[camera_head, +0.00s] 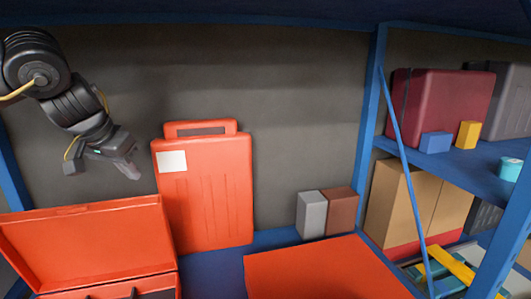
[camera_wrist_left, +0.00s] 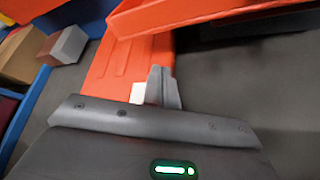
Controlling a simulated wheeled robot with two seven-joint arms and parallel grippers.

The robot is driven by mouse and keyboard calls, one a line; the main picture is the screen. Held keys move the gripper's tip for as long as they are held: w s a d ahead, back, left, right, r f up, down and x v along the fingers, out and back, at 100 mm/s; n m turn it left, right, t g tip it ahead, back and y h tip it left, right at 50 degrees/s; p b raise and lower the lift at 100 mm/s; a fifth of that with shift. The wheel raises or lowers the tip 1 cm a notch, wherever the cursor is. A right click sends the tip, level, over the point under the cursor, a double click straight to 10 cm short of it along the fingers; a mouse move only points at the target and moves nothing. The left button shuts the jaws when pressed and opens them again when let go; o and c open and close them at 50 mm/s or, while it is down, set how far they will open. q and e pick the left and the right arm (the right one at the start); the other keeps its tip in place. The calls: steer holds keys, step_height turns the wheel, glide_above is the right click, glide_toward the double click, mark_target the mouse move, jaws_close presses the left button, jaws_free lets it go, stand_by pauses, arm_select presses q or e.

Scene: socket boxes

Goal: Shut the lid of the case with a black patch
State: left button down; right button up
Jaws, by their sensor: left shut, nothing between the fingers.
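An open orange-red case stands at the lower left of the head view, its lid (camera_head: 85,240) raised and its dark divided inside (camera_head: 130,292) partly cut off by the frame. A flat orange-red surface (camera_head: 325,272), seemingly another case, lies at the bottom centre. No black patch shows on either. My left gripper (camera_head: 134,174) is above and behind the raised lid, apart from it, shut and empty. Its closed fingers (camera_wrist_left: 164,88) show in the left wrist view, with an orange-red edge (camera_wrist_left: 200,14) above them. My right gripper is out of view.
An upright orange-red case (camera_head: 205,205) with a white patch (camera_head: 171,162) leans against the back wall, right of my left gripper. Grey (camera_head: 311,214) and brown (camera_head: 341,210) blocks stand behind the flat surface. A blue shelf frame (camera_head: 372,130) with boxes is at the right.

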mark_target(136, 210)
arm_select(q)
steer(key=shift+f+b, duration=2.65)
steer(key=shift+f, duration=0.65)
steer(key=shift+s+d+f+b, duration=0.15)
steer(key=shift+s+f+b, duration=0.5)
steer(key=shift+s, duration=0.35)
steer(key=shift+s+d+f+b, duration=0.15)
steer(key=shift+s+f+b, duration=0.15)
steer(key=shift+f+b, duration=0.15)
steer(key=shift+w+f, duration=0.35)
steer(key=shift+w+f+b, duration=0.25)
steer(key=shift+b, duration=0.1)
steer(key=shift+s, duration=0.2)
steer(key=shift+s+d+r+p, duration=0.15)
steer(key=shift+s+r+p, duration=0.3)
steer(key=shift+s+r, duration=0.55)
steer(key=r+p, duration=0.2)
steer(key=w+r+p, duration=0.1)
steer(key=r+p, duration=0.1)
steer(key=shift+r, duration=0.2)
steer(key=shift+s+r+p, duration=0.15)
steer(key=shift+r+p, duration=0.25)
steer(key=shift+r, duration=0.05)
steer(key=shift+f, duration=0.1)
